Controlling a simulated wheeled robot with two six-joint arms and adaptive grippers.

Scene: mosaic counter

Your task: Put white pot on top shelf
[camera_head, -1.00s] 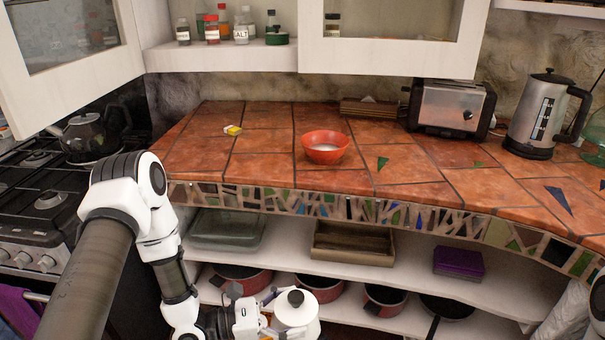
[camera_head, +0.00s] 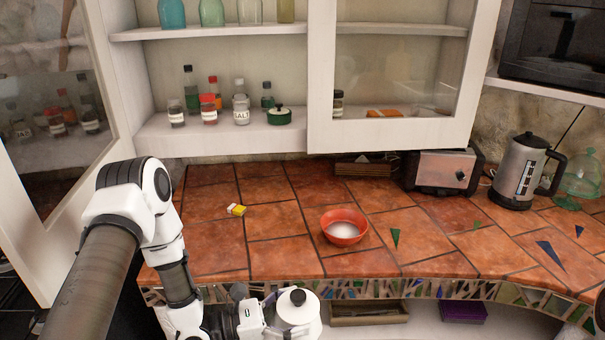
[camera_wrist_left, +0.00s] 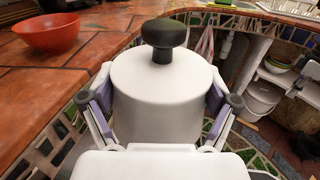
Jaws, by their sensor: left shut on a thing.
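The white pot (camera_head: 298,312) has a white lid with a black knob. My left gripper (camera_head: 268,318) is shut on it and holds it in front of the counter's mosaic edge. In the left wrist view the pot (camera_wrist_left: 165,95) sits upright between the two fingers of the gripper (camera_wrist_left: 160,112). Above the counter, an open wall cabinet shows a lower shelf (camera_head: 215,139) and a higher shelf (camera_head: 205,33). My right gripper is not seen.
Spice jars (camera_head: 209,108) and a small green pot (camera_head: 279,116) stand on the lower shelf. Glass bottles (camera_head: 212,12) stand on the higher one. A cabinet door (camera_head: 50,140) hangs open at left. A red bowl (camera_head: 344,227), toaster (camera_head: 441,172) and kettle (camera_head: 522,172) are on the counter.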

